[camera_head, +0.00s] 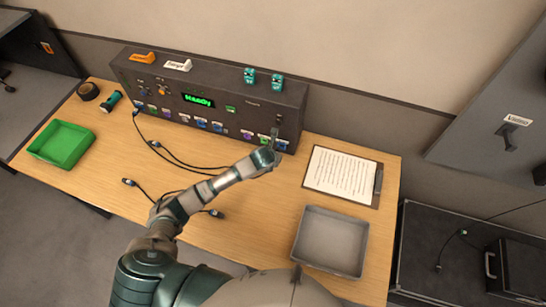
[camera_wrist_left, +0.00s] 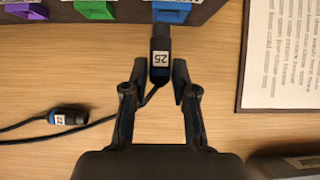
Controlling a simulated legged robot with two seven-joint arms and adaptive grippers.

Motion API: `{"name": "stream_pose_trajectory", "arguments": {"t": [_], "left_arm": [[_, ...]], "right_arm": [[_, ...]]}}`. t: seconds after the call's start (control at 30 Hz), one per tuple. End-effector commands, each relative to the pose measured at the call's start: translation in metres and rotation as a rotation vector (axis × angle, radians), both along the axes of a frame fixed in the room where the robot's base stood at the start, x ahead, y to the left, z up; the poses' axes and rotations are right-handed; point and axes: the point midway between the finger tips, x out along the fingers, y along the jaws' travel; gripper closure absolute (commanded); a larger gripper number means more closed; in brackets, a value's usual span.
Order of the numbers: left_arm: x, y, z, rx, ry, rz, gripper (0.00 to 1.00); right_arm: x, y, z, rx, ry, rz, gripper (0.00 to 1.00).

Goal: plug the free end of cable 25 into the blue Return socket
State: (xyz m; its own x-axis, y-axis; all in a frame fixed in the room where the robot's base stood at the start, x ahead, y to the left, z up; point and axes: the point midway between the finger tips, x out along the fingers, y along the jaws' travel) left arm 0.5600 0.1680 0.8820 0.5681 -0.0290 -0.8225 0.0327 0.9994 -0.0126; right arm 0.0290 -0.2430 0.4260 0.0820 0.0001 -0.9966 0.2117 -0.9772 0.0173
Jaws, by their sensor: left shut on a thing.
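My left gripper (camera_head: 277,146) is at the right end of the socket row on the dark panel. In the left wrist view, its fingers (camera_wrist_left: 160,78) are shut on a black plug with a white label reading 25 (camera_wrist_left: 160,57), which is cable 25's end. The plug points at the panel, its tip by the left part of a blue socket (camera_wrist_left: 182,10). I cannot tell whether the tip is in the socket or just short of it. The cable runs back from the plug past the left finger. The socket's name is not readable. My right gripper is not in view.
Green (camera_wrist_left: 95,9) and purple (camera_wrist_left: 28,11) sockets sit left of the blue one. Another labelled plug (camera_wrist_left: 66,117) lies on the table. A clipboard (camera_head: 343,176) and grey tray (camera_head: 330,268) are at the right; a green tray (camera_head: 62,144) is at the left.

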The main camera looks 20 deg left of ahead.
Motion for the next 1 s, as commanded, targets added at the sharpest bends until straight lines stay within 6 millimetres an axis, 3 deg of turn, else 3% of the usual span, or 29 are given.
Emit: {"name": "stream_pose_trajectory", "arguments": {"t": [0.17,1.0], "left_arm": [[0.0001,-0.0013,0.0006,0.000,0.000,0.000,1.00],[0.0090,-0.0037,0.0006,-0.001,0.000,0.001,1.00]], "right_arm": [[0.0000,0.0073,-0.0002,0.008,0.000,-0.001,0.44],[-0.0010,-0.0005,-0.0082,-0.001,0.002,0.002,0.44]]}}
